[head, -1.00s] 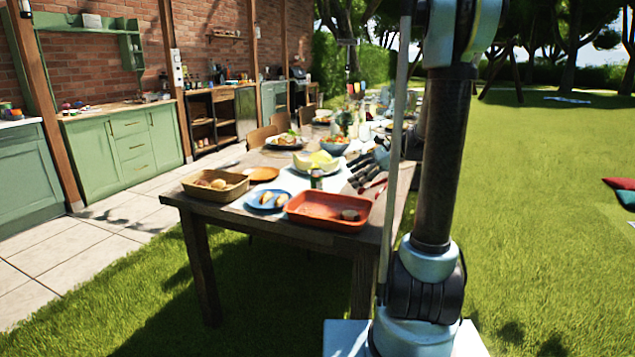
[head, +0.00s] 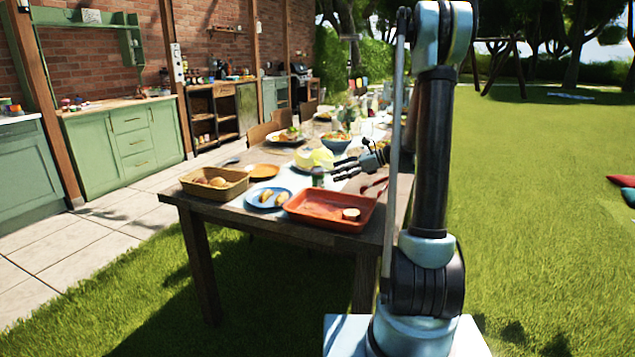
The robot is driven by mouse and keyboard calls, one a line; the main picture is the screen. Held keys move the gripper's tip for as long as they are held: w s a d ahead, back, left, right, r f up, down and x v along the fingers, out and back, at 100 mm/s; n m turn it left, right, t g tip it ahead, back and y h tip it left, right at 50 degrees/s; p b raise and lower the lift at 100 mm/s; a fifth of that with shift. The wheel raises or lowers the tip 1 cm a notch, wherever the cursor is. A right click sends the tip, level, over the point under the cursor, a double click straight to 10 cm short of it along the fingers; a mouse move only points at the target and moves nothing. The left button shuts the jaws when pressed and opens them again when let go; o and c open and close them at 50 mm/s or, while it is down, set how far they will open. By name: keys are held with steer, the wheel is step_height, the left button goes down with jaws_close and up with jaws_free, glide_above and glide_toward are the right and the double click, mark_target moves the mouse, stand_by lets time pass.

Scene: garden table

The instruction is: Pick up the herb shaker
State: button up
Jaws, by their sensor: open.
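A small shaker with a green body and pale top (head: 318,177), which looks like the herb shaker, stands upright on the wooden table behind the red tray. My gripper (head: 337,169) is open and empty, reaching in from the right over the table. Its fingers point left toward the shaker, with a small gap in the picture between fingertips and shaker. The exact depth between them is hard to tell.
The red tray (head: 310,222) with a small round item stands in front of the shaker. A blue plate (head: 252,203) with food, a bread basket (head: 235,191) and an orange plate (head: 264,165) are to the left. A yellow-green bowl of food (head: 313,155) is just behind. Red-handled utensils (head: 375,186) lie right.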

mark_target(317, 178)
steer(key=x, duration=0.4)
steer(key=shift+a+f, duration=0.1)
steer(key=shift+a, duration=0.05)
steer(key=shift+w+f+x, duration=0.1)
steer(key=shift+w+x, duration=0.05)
steer(key=shift+x, duration=1.15)
steer(key=shift+w+f+x, duration=0.1)
steer(key=shift+w+x, duration=0.1)
steer(key=shift+x, duration=1.05)
steer(key=c, duration=1.2)
